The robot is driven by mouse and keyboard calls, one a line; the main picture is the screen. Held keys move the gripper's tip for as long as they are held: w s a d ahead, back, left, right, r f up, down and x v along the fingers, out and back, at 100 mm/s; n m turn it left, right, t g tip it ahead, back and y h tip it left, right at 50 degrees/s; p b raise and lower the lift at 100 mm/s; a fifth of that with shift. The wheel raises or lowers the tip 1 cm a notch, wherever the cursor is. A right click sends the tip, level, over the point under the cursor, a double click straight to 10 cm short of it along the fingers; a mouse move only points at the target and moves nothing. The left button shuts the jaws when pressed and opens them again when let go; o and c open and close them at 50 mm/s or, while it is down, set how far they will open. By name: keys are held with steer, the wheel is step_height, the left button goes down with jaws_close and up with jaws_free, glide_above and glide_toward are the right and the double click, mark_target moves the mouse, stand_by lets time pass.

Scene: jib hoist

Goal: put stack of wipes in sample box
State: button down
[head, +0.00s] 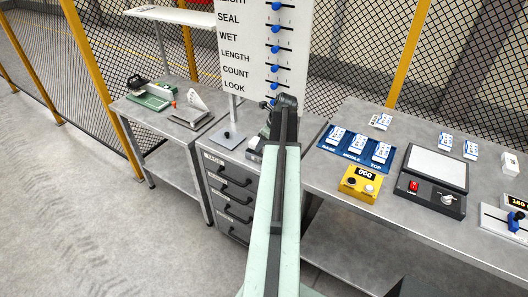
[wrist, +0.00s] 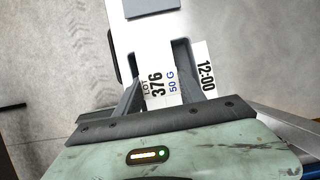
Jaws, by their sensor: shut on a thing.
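My gripper (wrist: 160,88) shows in the wrist view with its two dark fingers on either side of a white piece (wrist: 158,85) lettered "LOT 376 50 G". It is shut on this white piece. I cannot tell from its shape whether it is the stack of wipes. A white tag (wrist: 206,66) reading "12:00" shows just right of the right finger. A white panel (wrist: 150,35) with a grey patch and a black handle at its left lies beyond the fingertips. In the head view my own arm hides the gripper and what it holds. I cannot pick out the sample box with certainty.
A grey drawer unit (head: 230,197) stands centre. The left bench (head: 180,155) holds a green device (head: 152,95) and a grey stand. The right bench holds a blue mat (head: 325,143) with several packets, a yellow counter box (head: 360,184) and a black device (head: 432,180). Floor at left is clear.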

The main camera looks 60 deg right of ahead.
steer(key=shift+s+d+f, duration=0.2)
steer(key=shift+s+d, duration=0.25)
steer(key=shift+d, duration=0.05)
step_height(320, 180, down, 4)
steer(key=b, duration=0.4)
steer(key=shift+a+r, duration=0.1)
steer(key=shift+r, duration=0.3)
steer(key=shift+f, duration=0.15)
steer(key=c, duration=0.7)
jaws_free()
steer(key=shift+w, duration=0.1)
steer(key=shift+r+p, duration=0.55)
steer(key=shift+p, duration=0.15)
steer(key=p+v, duration=1)
steer(key=v, duration=0.1)
steer(key=shift+s, duration=0.3)
